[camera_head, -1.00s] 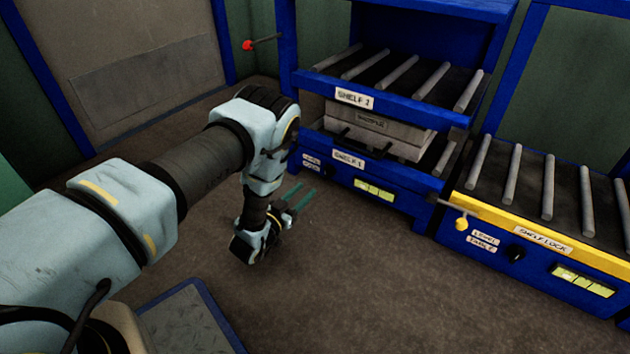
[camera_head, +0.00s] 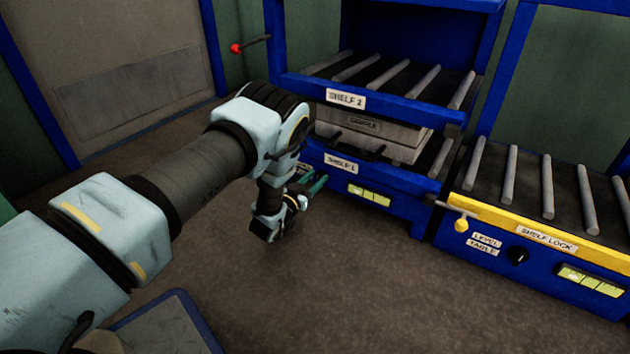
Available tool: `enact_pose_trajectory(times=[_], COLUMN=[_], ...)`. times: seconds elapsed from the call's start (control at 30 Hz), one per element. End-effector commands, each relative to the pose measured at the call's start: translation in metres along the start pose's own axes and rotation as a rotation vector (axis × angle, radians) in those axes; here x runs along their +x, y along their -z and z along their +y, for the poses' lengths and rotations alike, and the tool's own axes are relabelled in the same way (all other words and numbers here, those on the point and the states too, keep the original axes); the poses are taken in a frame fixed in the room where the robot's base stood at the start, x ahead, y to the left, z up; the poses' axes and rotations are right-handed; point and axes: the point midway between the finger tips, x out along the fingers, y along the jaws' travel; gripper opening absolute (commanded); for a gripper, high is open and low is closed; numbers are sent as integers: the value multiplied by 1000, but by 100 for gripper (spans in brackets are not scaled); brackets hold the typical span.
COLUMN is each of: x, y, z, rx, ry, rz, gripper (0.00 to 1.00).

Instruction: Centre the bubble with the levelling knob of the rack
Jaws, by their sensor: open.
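The blue rack (camera_head: 405,181) has SHELF 1 and SHELF 2 labels. Its yellow-green bubble vial (camera_head: 369,195) sits on the front below SHELF 1, too small to tell where the bubble lies. The rack's levelling knob cannot be made out; my arm and gripper cover part of the rack's lower left front. My gripper (camera_head: 314,184) is open, its green fingers pointing towards that lower left front, left of the vial. I cannot tell whether the fingers touch anything.
A grey SAMPLE block (camera_head: 365,127) with dark handles rests on SHELF 1. At right, a roller table has a yellow SHELF LOCK bar (camera_head: 490,212), its own dark knob (camera_head: 518,255) and vial (camera_head: 591,281). A red-tipped lever (camera_head: 236,48) sticks out upper left.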

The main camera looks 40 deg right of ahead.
Motion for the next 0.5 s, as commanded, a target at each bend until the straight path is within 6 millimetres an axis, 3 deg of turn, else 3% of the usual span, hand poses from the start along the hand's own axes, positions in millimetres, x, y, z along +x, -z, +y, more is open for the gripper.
enact_pose_trajectory(times=[0.07, 0.5], x=[0, 0], y=[0, 0], z=[0, 0], rx=[0, 0], ry=[0, 0], rz=[0, 0], gripper=[45, 0])
